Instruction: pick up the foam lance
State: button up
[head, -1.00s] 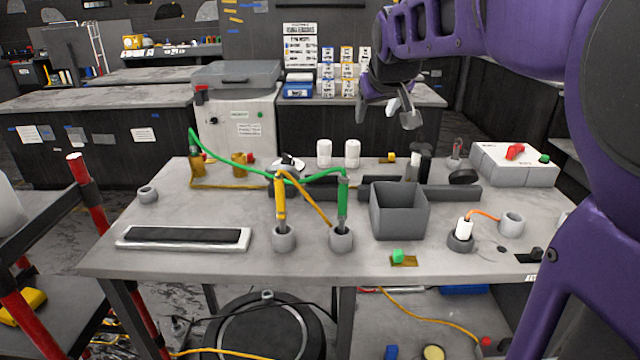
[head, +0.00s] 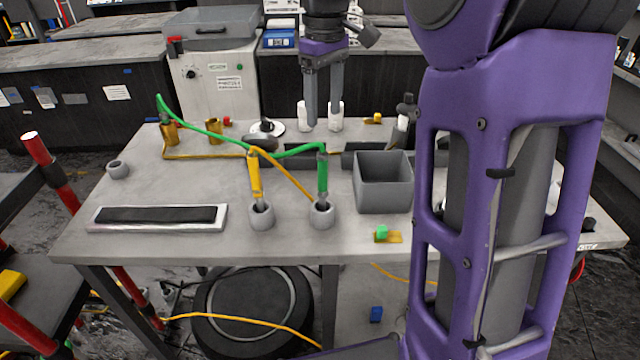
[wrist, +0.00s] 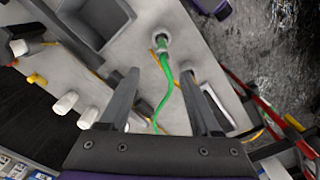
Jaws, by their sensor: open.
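Two lances stand upright in grey round holders on the grey workbench (head: 120,215): one green (head: 322,175) with a green hose, one yellow (head: 254,178) with a yellow hose. I cannot tell by sight which is the foam lance. My gripper (head: 324,121) points down, open and empty, appearing above the back of the bench, beyond the lances. In the wrist view, my gripper (wrist: 158,78) has the green hose (wrist: 168,92) showing between its fingers, apparently below them. The green lance (wrist: 162,57) shows beyond the fingertips; the yellow lance is mostly hidden.
A grey open bin (head: 383,182) stands right of the green lance. A flat black-topped tray (head: 156,216) lies at the left. White bottles (head: 303,115) stand at the back, near the fingers in the head view. My arm hides the bench's right side.

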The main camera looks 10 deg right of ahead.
jog(key=b, duration=0.2)
send_near(323, 176)
jog(key=f, duration=0.2)
jog(key=w+f, duration=0.1)
jog(key=f, duration=0.2)
jog(key=shift+w+d+f, duration=0.2)
jog(key=shift+w+f, duration=0.05)
jog(key=shift+f, duration=0.1)
jog(key=shift+s+a+f, duration=0.1)
jog(key=shift+s+f, duration=0.05)
jog(key=shift+f, duration=2.5)
jog(key=shift+c, duration=0.3)
grip_shut()
